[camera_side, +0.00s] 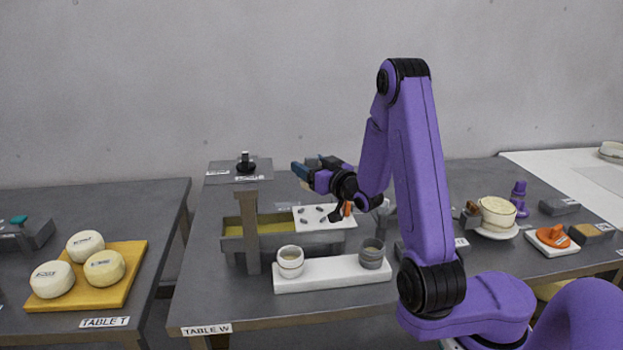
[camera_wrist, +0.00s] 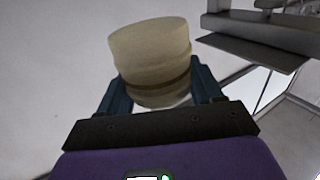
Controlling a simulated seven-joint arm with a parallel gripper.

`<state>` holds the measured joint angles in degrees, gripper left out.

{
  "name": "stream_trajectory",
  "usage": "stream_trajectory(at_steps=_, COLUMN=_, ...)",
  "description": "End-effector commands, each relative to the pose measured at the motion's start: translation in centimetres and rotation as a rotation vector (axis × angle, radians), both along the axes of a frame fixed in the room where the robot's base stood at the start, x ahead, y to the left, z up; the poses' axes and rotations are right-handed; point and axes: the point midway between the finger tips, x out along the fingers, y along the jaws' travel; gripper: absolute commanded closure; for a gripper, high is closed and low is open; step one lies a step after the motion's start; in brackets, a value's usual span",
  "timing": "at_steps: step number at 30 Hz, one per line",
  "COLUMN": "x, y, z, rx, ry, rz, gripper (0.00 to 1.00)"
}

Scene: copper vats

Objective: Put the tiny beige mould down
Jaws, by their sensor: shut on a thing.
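My gripper (camera_side: 308,166) is shut on the tiny beige mould (camera_wrist: 150,48), a short ribbed cup-like cylinder that looks slightly tilted in the wrist view. Its lower part sits between my blue fingers in the wrist view (camera_wrist: 160,82). In the side view my gripper is in the air above and behind the long trough, pointing left. The mould is mostly hidden there behind the fingers.
A grey trough (camera_side: 232,244) with yellow-green contents stands below, with a white slotted plate (camera_side: 310,224) over its right part. A white block (camera_side: 332,278) in front bears a pale cup (camera_side: 290,263) and a grey cup (camera_side: 372,254). A grey pad (camera_side: 222,174) lies at the back left.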

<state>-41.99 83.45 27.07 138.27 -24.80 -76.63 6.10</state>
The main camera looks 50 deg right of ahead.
Motion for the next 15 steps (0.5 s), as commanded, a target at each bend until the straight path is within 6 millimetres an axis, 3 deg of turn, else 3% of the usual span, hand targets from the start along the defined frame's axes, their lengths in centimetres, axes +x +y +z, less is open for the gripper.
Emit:
stream_trajectory(at_steps=8, x=-0.1, y=0.7, z=0.4, rx=-0.013, ry=-0.001, rz=0.085, gripper=0.67)
stream_trajectory(at_steps=15, x=-0.9, y=3.0, z=-0.3, rx=-0.024, ry=-0.002, rz=0.311, gripper=0.67)
